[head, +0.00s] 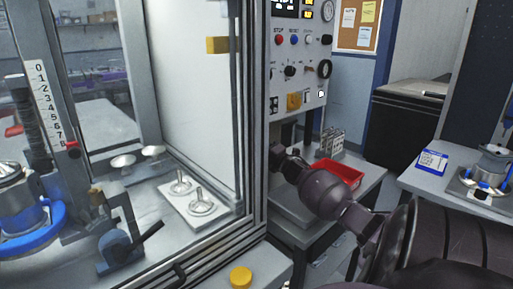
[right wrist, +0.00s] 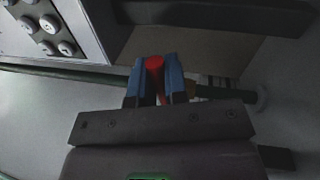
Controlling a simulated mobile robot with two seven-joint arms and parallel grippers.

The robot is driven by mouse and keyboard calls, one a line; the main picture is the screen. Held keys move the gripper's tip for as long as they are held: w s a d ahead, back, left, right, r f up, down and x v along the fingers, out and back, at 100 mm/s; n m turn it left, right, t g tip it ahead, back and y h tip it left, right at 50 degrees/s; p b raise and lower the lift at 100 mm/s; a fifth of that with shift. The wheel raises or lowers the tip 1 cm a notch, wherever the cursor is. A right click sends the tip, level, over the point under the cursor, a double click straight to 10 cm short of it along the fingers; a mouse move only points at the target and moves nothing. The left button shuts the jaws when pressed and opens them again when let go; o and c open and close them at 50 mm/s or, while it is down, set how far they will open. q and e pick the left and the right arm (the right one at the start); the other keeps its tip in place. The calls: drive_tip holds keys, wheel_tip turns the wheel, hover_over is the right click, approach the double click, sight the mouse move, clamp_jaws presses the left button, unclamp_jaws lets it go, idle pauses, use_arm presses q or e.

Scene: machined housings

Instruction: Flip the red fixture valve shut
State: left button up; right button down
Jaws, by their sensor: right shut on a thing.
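In the right wrist view my right gripper (right wrist: 157,75) has its blue fingers shut on a red cylindrical piece (right wrist: 154,64), which looks like the red valve's handle. Its rounded top shows between the fingertips, and a thin red part runs down beside it. The rest of the valve is hidden by the fingers. In the head view my right arm reaches in from the lower right to the cabinet's edge post. Its fingers and the red handle cannot be made out there. My left gripper is in neither view.
A glass-fronted machine cabinet (head: 255,110) fills the left, with a blue clamp (head: 120,248) inside. A control panel (head: 298,65) stands beyond my wrist. A red tray (head: 340,172) sits on a low table close behind my arm. Another table (head: 425,180) is at right.

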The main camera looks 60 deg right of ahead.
drive_tip(key=shift+f, duration=0.1)
idle(0.3)
drive_tip(key=c, duration=1.2)
unclamp_jaws()
drive_tip(key=shift+o, duration=0.2)
drive_tip(key=shift+s, duration=0.1)
drive_tip(key=v, duration=1)
drive_tip(key=shift+s, duration=0.3)
drive_tip(key=shift+a, duration=0.15)
